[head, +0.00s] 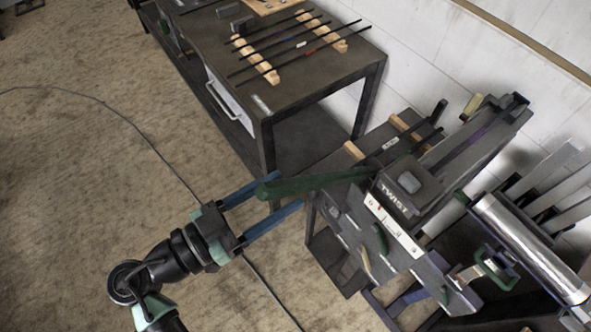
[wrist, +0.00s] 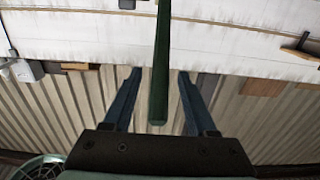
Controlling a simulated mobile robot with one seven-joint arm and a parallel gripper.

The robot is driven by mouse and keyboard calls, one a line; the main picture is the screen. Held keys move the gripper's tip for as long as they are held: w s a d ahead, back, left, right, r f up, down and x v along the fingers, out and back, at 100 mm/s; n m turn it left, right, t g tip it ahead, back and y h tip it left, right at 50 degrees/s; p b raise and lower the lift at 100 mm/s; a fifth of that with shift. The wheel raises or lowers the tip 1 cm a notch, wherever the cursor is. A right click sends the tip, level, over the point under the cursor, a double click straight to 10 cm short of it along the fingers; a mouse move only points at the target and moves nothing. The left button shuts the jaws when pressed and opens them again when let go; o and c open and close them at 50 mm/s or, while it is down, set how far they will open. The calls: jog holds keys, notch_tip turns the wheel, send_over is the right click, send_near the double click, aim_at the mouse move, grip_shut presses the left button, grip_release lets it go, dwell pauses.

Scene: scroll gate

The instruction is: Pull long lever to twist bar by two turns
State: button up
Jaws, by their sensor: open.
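The long green lever (head: 315,183) sticks out to the left from the dark machine marked TWIST (head: 397,197) in the head view. My gripper (head: 287,189) is open, and its two blue fingers point toward the machine. The lever's free end lies between the fingers in the head view. In the wrist view, the green lever (wrist: 161,70) runs down the middle between the two fingers (wrist: 159,75), with a gap on each side. The bar being twisted cannot be made out clearly.
A dark table (head: 295,85) at the back holds several thin black rods on wooden racks (head: 256,60). A thin cable (head: 140,135) lies on the brown floor, which is open at the left.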

aim_at(295, 184)
jog(key=shift+p+x, duration=0.6)
jog(key=shift+x, duration=1.25)
grip_shut()
